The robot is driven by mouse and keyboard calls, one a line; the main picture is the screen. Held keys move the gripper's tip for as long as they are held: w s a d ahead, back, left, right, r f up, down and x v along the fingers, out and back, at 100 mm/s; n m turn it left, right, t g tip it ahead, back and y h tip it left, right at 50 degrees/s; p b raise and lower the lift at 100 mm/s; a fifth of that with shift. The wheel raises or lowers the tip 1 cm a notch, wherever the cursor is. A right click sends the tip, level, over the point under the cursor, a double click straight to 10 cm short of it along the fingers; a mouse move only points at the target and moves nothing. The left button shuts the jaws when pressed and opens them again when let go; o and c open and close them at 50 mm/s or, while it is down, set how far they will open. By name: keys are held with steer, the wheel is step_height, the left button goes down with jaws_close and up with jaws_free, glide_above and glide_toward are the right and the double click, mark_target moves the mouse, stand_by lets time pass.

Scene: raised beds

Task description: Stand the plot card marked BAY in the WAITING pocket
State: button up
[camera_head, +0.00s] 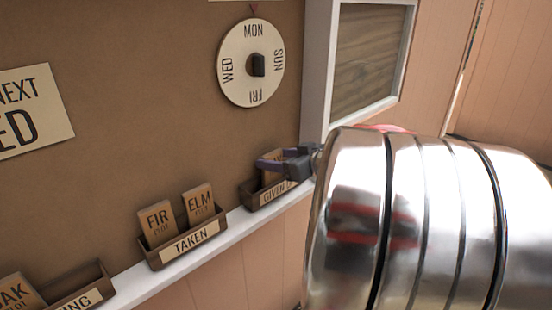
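No card that I can read as BAY shows. A pocket (82,297) at the lower left, cut by the picture edge, has a label ending in "ING"; a card reading "AK" (18,292) stands at its left and its right part looks empty. My gripper (268,163), dark with purplish fingers, is at the pocket labelled GIVEN (256,197), whose label is partly hidden by my arm. A brown card (270,180) stands there at the fingers, its marking hidden. I cannot tell whether the fingers are open or closed on it.
The TAKEN pocket (186,246) holds the FIR card (157,222) and the ELM card (199,204). The pockets sit on a white ledge (128,284) below a brown board. A day dial (237,75) and a sign (38,108) hang above. A framed window (368,55) stands at right.

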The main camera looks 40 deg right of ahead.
steer(key=o, duration=0.3)
steer(key=shift+o, duration=0.2)
steer(key=shift+s, duration=0.1)
steer(key=v, duration=1.3)
steer(key=shift+s, duration=0.4)
steer(key=shift+f, duration=0.1)
